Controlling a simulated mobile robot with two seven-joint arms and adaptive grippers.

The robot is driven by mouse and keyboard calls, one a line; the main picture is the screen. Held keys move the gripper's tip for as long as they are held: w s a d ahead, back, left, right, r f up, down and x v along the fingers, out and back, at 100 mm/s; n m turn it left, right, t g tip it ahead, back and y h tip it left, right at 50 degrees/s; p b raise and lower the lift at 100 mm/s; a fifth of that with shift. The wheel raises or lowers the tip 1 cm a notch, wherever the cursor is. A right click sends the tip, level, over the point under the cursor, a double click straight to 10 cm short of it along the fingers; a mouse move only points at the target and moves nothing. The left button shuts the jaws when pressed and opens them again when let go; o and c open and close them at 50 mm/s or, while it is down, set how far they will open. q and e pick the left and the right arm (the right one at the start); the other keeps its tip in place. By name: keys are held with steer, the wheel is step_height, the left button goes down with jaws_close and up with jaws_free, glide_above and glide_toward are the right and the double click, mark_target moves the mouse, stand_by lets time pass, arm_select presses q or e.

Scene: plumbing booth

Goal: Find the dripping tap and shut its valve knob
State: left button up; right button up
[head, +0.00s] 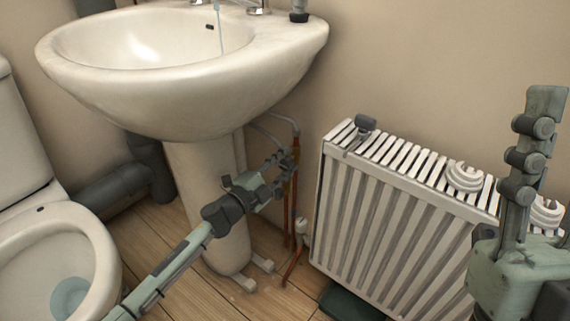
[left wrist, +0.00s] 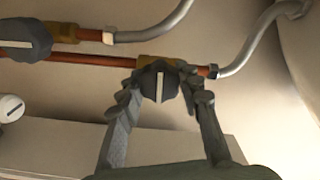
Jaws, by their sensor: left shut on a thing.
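The white basin (head: 185,115) has chrome taps (head: 258,6) cut off by the top edge of the head view. A thin bluish streak of water (head: 220,30) hangs over the bowl. Below the basin, my left gripper (head: 284,160) is at the copper pipes beside the pedestal. In the left wrist view its fingers close around a dark round valve knob (left wrist: 160,82), whose pale bar lies across the pipe. A second dark knob (left wrist: 25,40) sits on the other pipe, outside the fingers. My right gripper (head: 535,145) points up at the right; its opening is unclear.
A white radiator (head: 380,225) stands right of the pipes, with a grey tool-like object (head: 362,130) and white coils (head: 464,176) on top. The pedestal (head: 205,190) is close to my left gripper. A toilet (head: 60,250) is at the left.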

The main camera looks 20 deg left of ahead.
arm_select(q)
steer(key=shift+m, duration=0.5)
steer(key=o, duration=1.2)
steer(key=v, duration=1.2)
